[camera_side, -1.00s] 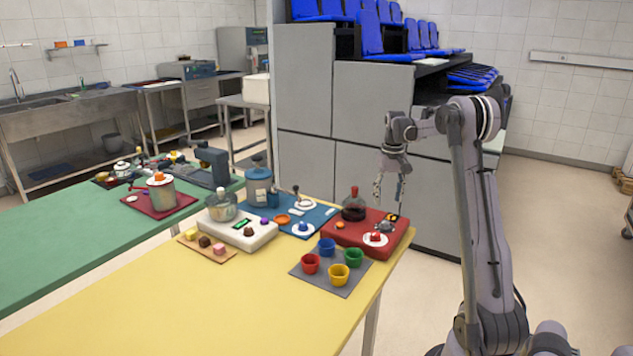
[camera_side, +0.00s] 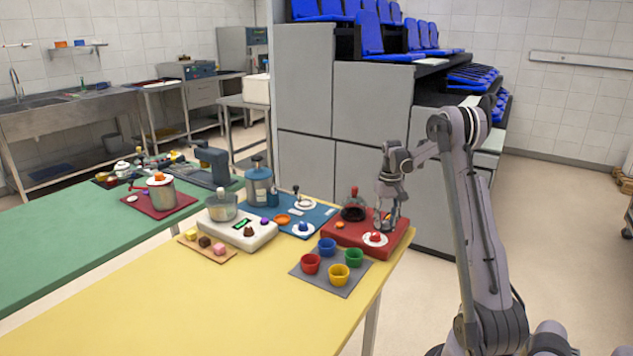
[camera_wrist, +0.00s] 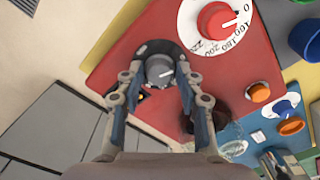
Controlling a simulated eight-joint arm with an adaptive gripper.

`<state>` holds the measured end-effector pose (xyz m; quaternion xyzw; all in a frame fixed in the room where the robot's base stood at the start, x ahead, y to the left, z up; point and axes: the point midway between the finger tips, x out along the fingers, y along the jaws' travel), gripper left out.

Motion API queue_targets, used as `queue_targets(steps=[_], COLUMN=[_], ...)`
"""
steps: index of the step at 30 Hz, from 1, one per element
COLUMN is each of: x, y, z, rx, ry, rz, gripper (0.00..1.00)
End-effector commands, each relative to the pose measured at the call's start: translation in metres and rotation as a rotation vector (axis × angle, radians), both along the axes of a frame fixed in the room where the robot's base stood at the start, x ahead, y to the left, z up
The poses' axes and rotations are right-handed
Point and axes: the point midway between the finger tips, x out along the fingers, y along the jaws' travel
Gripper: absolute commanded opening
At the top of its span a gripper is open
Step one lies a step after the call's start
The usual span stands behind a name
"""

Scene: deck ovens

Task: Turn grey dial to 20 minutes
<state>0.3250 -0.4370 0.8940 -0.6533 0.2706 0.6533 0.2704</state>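The grey dial (camera_wrist: 159,69) sits on a dark round plate at the edge of the red panel (camera_wrist: 112,62) in the wrist view. A short white mark shows on its face, pointing right; its minute scale is not readable. My gripper (camera_wrist: 158,80) is open, with one finger on each side of the dial and gaps visible between. I cannot tell how far above the panel the fingertips are. In the side view my gripper (camera_side: 389,221) points down over the right part of the red panel (camera_side: 345,236) and covers the grey dial.
A red dial (camera_wrist: 216,20) on a white numbered disc stands beside the grey one. A dark flask (camera_side: 354,213) stands on the panel's left. Several coloured cups, including a green one (camera_side: 354,257), stand in front. The yellow table's front (camera_side: 220,310) is clear.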

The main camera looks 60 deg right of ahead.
Motion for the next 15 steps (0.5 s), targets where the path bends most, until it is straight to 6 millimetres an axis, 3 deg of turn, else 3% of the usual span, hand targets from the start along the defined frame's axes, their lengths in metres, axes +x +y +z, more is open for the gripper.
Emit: queue_targets(steps=[1, 3, 15], x=[0.0, 0.0, 0.0001], y=[0.0, 0.0, 0.0001], z=[0.0001, 0.0001, -0.0001], rx=[0.0, 0.0, 0.0], ry=[0.0, 0.0, 0.0], rz=[0.0, 0.0, -0.049], gripper=[0.14, 0.0, 0.0])
